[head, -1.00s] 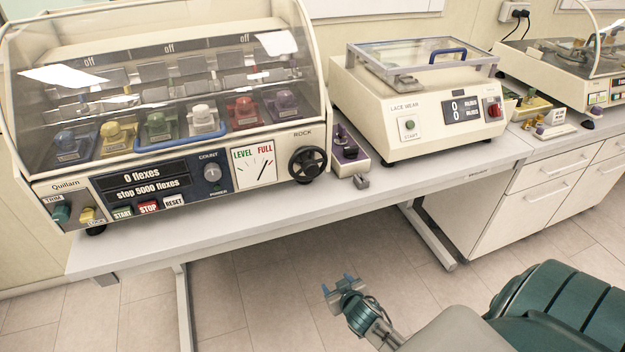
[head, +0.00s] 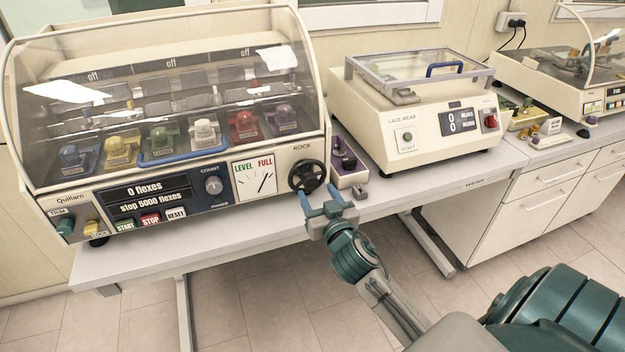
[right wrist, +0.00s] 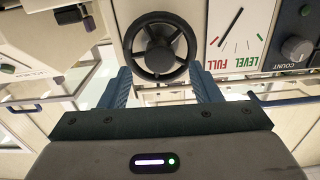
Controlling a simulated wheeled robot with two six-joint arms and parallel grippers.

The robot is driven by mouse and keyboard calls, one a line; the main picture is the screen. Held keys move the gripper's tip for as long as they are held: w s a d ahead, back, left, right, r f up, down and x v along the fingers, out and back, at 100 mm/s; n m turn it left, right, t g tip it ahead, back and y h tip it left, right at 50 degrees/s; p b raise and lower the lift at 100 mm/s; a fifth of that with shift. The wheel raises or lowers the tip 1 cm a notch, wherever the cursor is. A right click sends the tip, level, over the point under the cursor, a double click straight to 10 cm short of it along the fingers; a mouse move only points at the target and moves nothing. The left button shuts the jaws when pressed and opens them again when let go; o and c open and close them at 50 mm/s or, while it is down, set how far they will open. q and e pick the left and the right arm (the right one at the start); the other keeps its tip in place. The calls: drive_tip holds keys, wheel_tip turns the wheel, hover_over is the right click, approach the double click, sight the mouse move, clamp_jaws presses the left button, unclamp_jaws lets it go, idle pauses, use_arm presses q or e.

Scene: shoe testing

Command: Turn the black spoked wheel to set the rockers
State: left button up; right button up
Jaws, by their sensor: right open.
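The black spoked wheel (head: 307,176) is on the right end of the flex machine's front panel, under the word ROCK. My right gripper (head: 324,199) is open just in front of it and slightly below, with blue fingers pointing at the wheel. In the right wrist view the wheel (right wrist: 160,48) shows ahead between and beyond the two open fingers (right wrist: 160,85), which look apart from it. The LEVEL/FULL dial (head: 254,178) is left of the wheel, its needle tilted to the right. The rockers sit behind the clear hood, with several coloured shoe holders (head: 204,133) below. My left gripper is not in view.
The lace wear machine (head: 430,115) is further right.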

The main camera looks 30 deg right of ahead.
sight(311, 183)
drive_tip(key=shift+p+x, duration=0.6)
drive_tip(key=shift+x, duration=1.6)
drive_tip(key=shift+c, duration=0.5)
drive_tip(key=c, duration=0.9)
drive_tip(key=shift+n, duration=0.4)
drive_tip(key=n+p, duration=0.1)
drive_tip(key=n, duration=0.3)
drive_tip(key=shift+n+p, duration=0.65)
drive_tip(key=shift+n, duration=1.85)
